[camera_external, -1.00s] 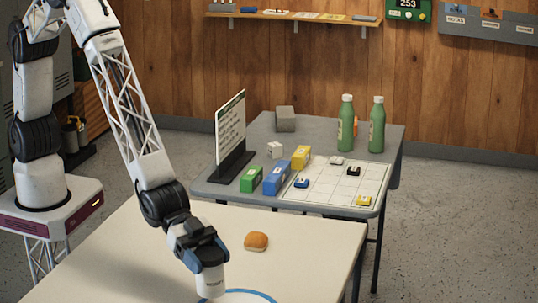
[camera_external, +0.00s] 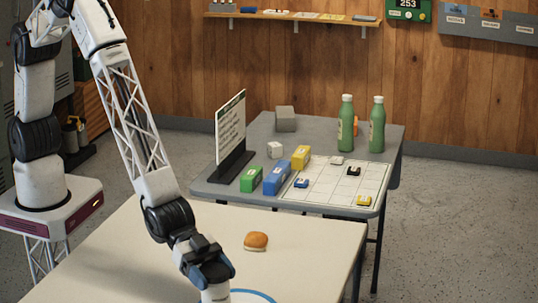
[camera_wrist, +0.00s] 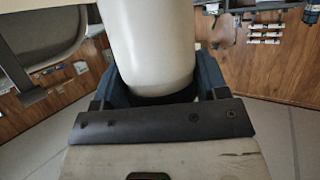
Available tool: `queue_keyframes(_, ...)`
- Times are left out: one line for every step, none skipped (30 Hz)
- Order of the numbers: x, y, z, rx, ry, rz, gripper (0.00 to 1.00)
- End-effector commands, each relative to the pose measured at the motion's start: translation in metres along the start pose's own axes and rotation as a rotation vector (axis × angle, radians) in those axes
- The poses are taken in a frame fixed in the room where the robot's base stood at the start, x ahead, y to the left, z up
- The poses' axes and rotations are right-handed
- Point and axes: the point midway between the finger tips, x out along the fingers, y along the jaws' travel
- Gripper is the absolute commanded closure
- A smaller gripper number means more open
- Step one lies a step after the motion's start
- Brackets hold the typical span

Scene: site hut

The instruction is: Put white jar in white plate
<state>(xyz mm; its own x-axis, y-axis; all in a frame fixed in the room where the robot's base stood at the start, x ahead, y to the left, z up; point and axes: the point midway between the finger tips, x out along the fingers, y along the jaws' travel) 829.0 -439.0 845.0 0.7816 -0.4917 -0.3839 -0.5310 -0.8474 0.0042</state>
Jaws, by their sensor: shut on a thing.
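My gripper (camera_external: 209,272) is shut on the white jar (camera_external: 215,294) near the front of the cream table (camera_external: 130,262). The jar hangs down from the jaws, and its lower part is cut off by the bottom edge of the external view. In the wrist view the white jar (camera_wrist: 153,45) stands between the blue fingers. The white plate (camera_external: 253,295) shows only as a blue-rimmed arc at the bottom edge, right beside and partly behind the jar. I cannot tell whether the jar touches it.
A bread bun (camera_external: 256,241) lies on the cream table behind the plate. A grey table (camera_external: 230,192) beyond holds green bottles (camera_external: 377,125), coloured blocks (camera_external: 276,180), a sign (camera_external: 231,130) and a white grid board (camera_external: 330,190). The cream table's right side is clear.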

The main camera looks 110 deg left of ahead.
Motion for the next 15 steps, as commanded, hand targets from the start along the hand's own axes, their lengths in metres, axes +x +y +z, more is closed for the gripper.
queue_keyframes(0.0008, 0.0000, 0.0003, 0.000, 0.002, 0.000, 0.66)
queue_keyframes(0.0009, 0.0000, 0.0005, 0.000, 0.002, 0.000, 0.66)
queue_keyframes(0.0009, -0.0001, 0.0005, 0.000, 0.003, 0.000, 0.66)
queue_keyframes(0.0009, -0.0001, 0.0005, 0.000, 0.003, 0.000, 0.66)
queue_keyframes(0.0008, -0.0001, 0.0004, 0.000, 0.003, 0.000, 0.66)
queue_keyframes(0.0008, 0.0000, 0.0004, 0.000, 0.003, 0.000, 0.66)
queue_keyframes(0.0008, 0.0000, 0.0005, 0.000, 0.002, 0.000, 0.66)
queue_keyframes(0.0008, 0.0000, 0.0005, 0.000, 0.003, 0.000, 0.66)
queue_keyframes(0.0008, 0.0000, 0.0006, 0.000, 0.002, 0.000, 0.66)
queue_keyframes(0.0009, 0.0000, 0.0009, 0.000, 0.002, 0.000, 0.66)
queue_keyframes(0.0011, 0.0000, 0.0014, 0.001, 0.002, 0.000, 0.66)
queue_keyframes(0.0014, 0.0000, 0.0022, 0.001, 0.002, 0.000, 0.66)
queue_keyframes(0.0017, 0.0000, 0.0028, 0.001, 0.002, 0.000, 0.66)
queue_keyframes(0.0019, 0.0000, 0.0034, 0.001, 0.002, 0.000, 0.66)
queue_keyframes(0.0021, 0.0000, 0.0043, 0.001, 0.002, 0.000, 0.31)
